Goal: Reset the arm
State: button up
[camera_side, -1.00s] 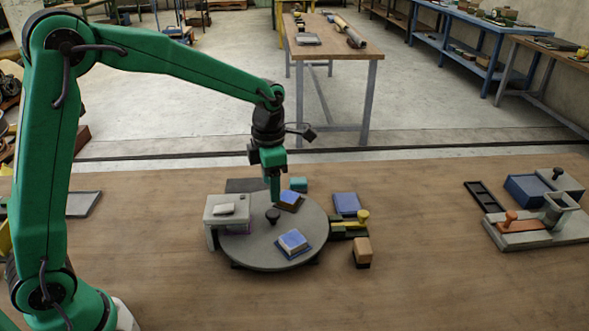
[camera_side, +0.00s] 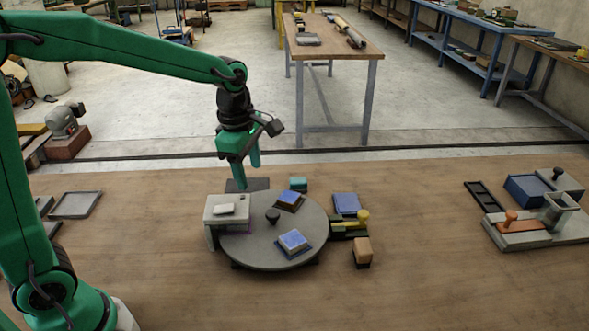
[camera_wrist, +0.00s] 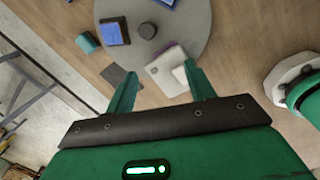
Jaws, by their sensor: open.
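My gripper (camera_side: 248,173) is open and empty, raised in the air above the back left of the round grey turntable (camera_side: 262,250). In the wrist view my gripper (camera_wrist: 162,83) shows two green fingers spread apart, with nothing between them. The turntable carries a dark knob (camera_side: 272,215) at its middle. A blue-topped block (camera_side: 289,199) sits near its back edge and another blue-topped block (camera_side: 293,241) near its front. A grey-white stand (camera_side: 218,212) is at the turntable's left edge, below my gripper.
A teal block (camera_side: 298,184), a blue pad (camera_side: 346,203), a yellow-knobbed fixture (camera_side: 362,217) and a tan block (camera_side: 362,249) stand around the turntable. A grey tray (camera_side: 76,205) lies at left. A fixture with an orange lever (camera_side: 519,221) stands at right. The table between is clear.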

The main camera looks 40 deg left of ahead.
jog(key=s+a+r+m+t, duration=0.1)
jog(key=s+r+m+t, duration=0.1)
jog(key=s+m, duration=0.6)
jog(key=s+a+r+m+t, duration=0.2)
jog(key=s+m, duration=0.7)
jog(key=m, duration=0.5)
jog(key=shift+s+a+r+m, duration=0.15)
jog(key=shift+r+m, duration=0.15)
jog(key=shift+r, duration=0.15)
